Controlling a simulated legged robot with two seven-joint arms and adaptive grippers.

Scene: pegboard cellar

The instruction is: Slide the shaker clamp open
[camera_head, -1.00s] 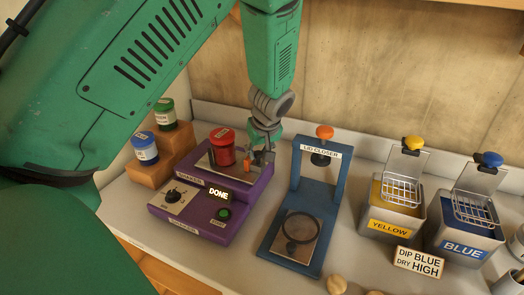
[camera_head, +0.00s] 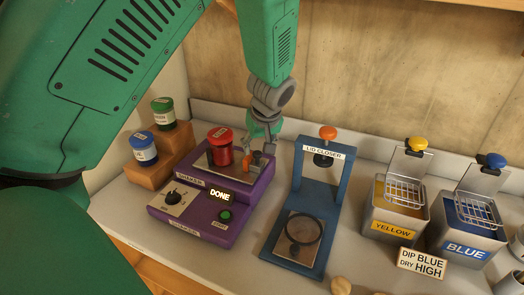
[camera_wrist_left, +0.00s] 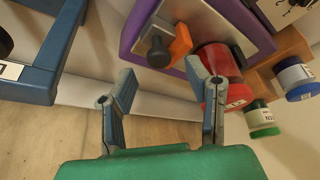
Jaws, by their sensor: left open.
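My left gripper (camera_head: 262,138) is open and empty, above and behind the clamp. In the wrist view its fingers (camera_wrist_left: 160,90) are apart, with the knob and clamp beyond them. My right gripper is not in view.
A blue lid closer (camera_head: 303,215) stands right of the shaker. Blue (camera_head: 144,150) and green (camera_head: 163,114) jars sit on wooden steps (camera_head: 160,165) at left. YELLOW (camera_head: 393,215) and BLUE (camera_head: 464,240) dip tanks with baskets are at right. A wall (camera_head: 370,80) is behind.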

